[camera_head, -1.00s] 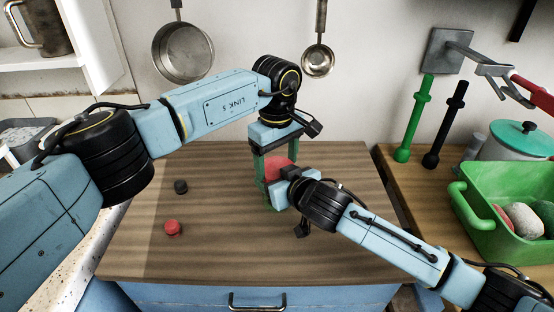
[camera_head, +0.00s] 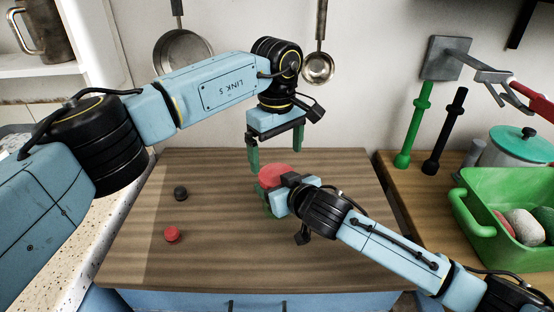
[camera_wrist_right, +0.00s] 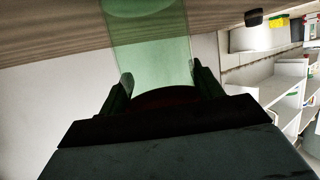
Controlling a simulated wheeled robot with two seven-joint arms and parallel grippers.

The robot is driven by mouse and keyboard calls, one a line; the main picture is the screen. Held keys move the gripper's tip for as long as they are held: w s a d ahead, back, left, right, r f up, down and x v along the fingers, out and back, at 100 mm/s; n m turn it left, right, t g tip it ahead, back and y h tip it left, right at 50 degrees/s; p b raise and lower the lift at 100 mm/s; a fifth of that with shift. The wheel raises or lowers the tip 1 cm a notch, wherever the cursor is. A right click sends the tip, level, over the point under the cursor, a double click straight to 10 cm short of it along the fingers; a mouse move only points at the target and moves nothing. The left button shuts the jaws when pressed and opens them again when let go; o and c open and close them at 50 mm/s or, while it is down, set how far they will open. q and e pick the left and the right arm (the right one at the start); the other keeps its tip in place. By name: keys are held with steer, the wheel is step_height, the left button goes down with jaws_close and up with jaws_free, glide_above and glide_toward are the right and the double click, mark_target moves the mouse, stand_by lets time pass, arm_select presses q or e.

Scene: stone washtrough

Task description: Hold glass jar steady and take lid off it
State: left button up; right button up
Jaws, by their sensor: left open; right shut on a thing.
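The red lid (camera_head: 272,175) shows in the head view as a disc over the work surface, seated on top of the jar as far as I can see. The pale green glass jar (camera_wrist_right: 150,45) fills the upper middle of the right wrist view; in the head view my right gripper mostly hides it. My right gripper (camera_wrist_right: 163,80) is shut on the jar near its lid end, with a dark red curve of the lid between the fingers. My left gripper (camera_head: 276,150) is open and empty, pointing down above and behind the lid, apart from it.
The wooden worktop (camera_head: 210,260) is mostly clear. A black knob-like piece (camera_head: 180,193) and a red one (camera_head: 172,234) lie at its left. A green basin (camera_head: 490,215) with round things and a teal-lidded pot (camera_head: 515,150) stand right. Pans hang behind.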

steer(key=o, duration=2)
steer(key=shift+c, duration=0.2)
